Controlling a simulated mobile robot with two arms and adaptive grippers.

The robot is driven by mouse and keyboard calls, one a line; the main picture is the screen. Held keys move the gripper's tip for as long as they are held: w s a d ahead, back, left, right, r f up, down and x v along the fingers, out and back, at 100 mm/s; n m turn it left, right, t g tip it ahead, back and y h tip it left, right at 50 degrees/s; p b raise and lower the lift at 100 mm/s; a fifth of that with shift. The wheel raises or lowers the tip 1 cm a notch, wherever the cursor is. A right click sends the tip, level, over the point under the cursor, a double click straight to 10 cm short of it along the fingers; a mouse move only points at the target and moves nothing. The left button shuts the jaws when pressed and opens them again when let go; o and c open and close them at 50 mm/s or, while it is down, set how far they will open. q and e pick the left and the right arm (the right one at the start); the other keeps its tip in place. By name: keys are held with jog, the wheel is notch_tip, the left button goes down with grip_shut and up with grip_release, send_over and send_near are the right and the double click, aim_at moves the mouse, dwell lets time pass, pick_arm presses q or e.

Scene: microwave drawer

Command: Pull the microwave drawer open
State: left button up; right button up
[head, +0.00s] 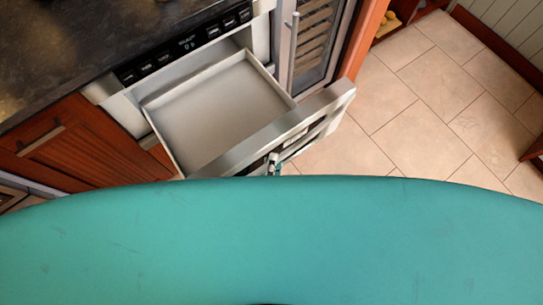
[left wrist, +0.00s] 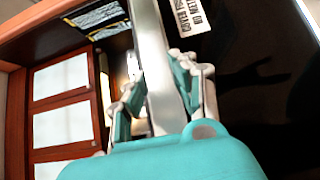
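The microwave drawer (head: 222,108) is pulled well out from the cabinet front, and its empty pale inside shows in the head view. Its silver front panel (head: 290,125) carries a bar handle (head: 310,138) on the outer side. In the left wrist view the handle (left wrist: 158,60) runs as a silver bar between the two fingers of my left gripper (left wrist: 157,82), which lie close on both sides of it. In the head view only a small bit of this gripper (head: 274,164) shows at the handle; my teal body hides the rest. My right gripper is in neither view.
A dark countertop (head: 70,45) and a control strip (head: 185,45) lie above the drawer. A wooden cabinet (head: 85,145) is on the left. A glass-fronted cooler (head: 315,40) stands to the right. Tiled floor (head: 420,100) is clear to the right.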

pick_arm(q)
jog(key=o, duration=0.4)
jog(key=s, duration=0.3)
jog(key=s+a, duration=0.1)
jog(key=s, duration=0.3)
jog(key=shift+s+a, duration=0.2)
jog(key=shift+s, duration=0.05)
